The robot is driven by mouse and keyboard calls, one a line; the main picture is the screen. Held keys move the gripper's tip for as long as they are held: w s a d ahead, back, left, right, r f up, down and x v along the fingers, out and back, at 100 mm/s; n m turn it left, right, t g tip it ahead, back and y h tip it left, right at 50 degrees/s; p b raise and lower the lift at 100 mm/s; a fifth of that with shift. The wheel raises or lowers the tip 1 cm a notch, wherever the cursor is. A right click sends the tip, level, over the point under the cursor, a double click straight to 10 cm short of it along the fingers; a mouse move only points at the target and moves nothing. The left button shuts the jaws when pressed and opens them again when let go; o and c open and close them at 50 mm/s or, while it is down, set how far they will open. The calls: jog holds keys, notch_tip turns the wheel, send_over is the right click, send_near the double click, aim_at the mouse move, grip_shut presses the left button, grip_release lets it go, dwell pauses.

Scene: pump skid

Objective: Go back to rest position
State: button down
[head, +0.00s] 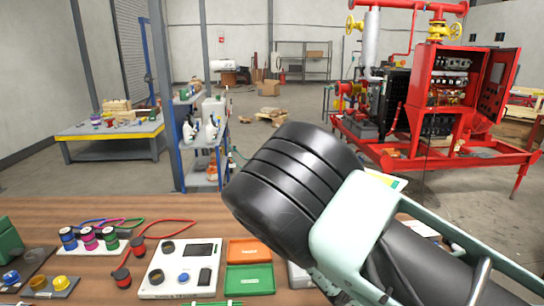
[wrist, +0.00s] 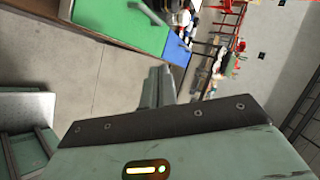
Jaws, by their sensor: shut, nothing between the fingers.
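My gripper (wrist: 158,84) shows in the wrist view. Its grey fingers are together, with nothing between them. They point over bare concrete floor (wrist: 75,75) and touch nothing that I can see. In the head view, my arm's black ribbed link and pale green link fill the lower right, in front of the bench. My gripper cannot be made out there.
A wooden bench (head: 120,225) in front carries a white control box (head: 181,268), orange (head: 249,251) and green trays (head: 250,279), and coloured spools. A blue shelf cart (head: 205,140) stands behind it. The red pump skid (head: 440,95) is at right. Open floor lies between.

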jog(key=s+a+r+n+g+y+b, duration=0.2)
jog(key=s+a+r+n+y, duration=0.1)
jog(key=s+n, duration=0.6)
jog(key=s+a+r+n+g+y+b, duration=0.2)
jog(key=s+a+r+n, duration=0.4)
jog(key=n, duration=0.8)
jog(key=s+a+r+n+g+y+b, duration=0.2)
jog(key=s+a+r+n+y, duration=0.2)
jog(key=s+n, duration=0.7)
jog(key=shift+s+a+r+n+y, duration=0.35)
jog(key=shift+s+a+r, duration=0.2)
jog(key=shift+a+r, duration=0.25)
jog(key=shift+a, duration=0.15)
